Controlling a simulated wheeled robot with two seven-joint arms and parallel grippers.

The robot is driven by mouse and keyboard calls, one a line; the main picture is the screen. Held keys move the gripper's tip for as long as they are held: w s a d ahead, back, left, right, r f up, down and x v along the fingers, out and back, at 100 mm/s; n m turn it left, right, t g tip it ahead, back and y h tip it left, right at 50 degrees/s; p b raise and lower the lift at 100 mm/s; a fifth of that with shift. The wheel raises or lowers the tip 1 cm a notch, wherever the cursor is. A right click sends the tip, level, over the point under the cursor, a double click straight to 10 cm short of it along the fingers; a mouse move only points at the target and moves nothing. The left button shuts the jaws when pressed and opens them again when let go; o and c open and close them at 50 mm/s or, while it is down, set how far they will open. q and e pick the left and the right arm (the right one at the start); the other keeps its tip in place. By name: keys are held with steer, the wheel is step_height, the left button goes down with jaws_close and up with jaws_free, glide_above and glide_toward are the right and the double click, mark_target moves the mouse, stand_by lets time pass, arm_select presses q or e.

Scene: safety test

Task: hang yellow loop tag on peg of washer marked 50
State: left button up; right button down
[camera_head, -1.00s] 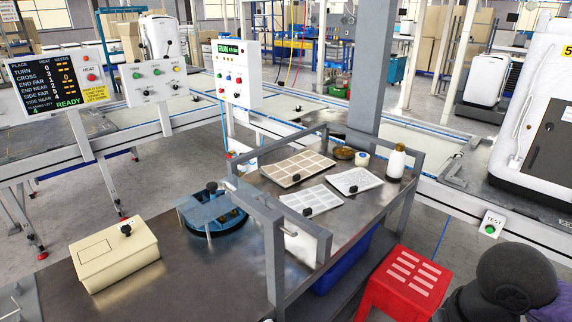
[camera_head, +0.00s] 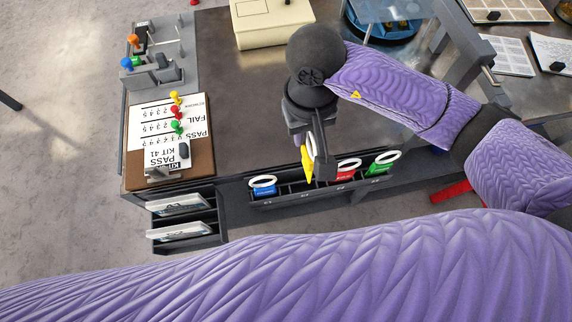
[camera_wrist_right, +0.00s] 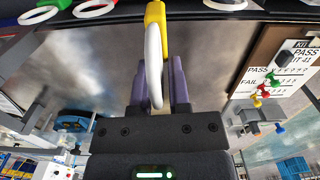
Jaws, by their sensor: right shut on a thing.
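My right gripper (camera_head: 313,160) is shut on the yellow loop tag (camera_head: 307,165), over the black tag rack at the table's front edge. In the right wrist view the yellow tag (camera_wrist_right: 155,16) stands at the fingertips, and its white loop (camera_wrist_right: 153,66) runs down between the purple fingers. In the head view I cannot tell whether the tag is clear of the rack. My left arm crosses the bottom of the head view, but its gripper is out of frame. No washer marked 50 shows now.
The tag rack (camera_head: 290,199) holds a blue tag (camera_head: 264,187), a red tag (camera_head: 346,172) and a green tag (camera_head: 381,164). A PASS/FAIL board (camera_head: 168,165) with coloured pins lies left. A cream box (camera_head: 270,32) and blue round fixture (camera_head: 375,35) stand behind.

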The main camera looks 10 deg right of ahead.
mark_target(304, 156)
step_height(304, 156, down, 8)
steer(key=shift+s+d+f+b, duration=0.1)
steer(key=shift+f+b, duration=0.1)
steer(key=shift+b, duration=1.05)
steer(key=c, duration=1)
jaws_free()
steer(key=o, duration=0.4)
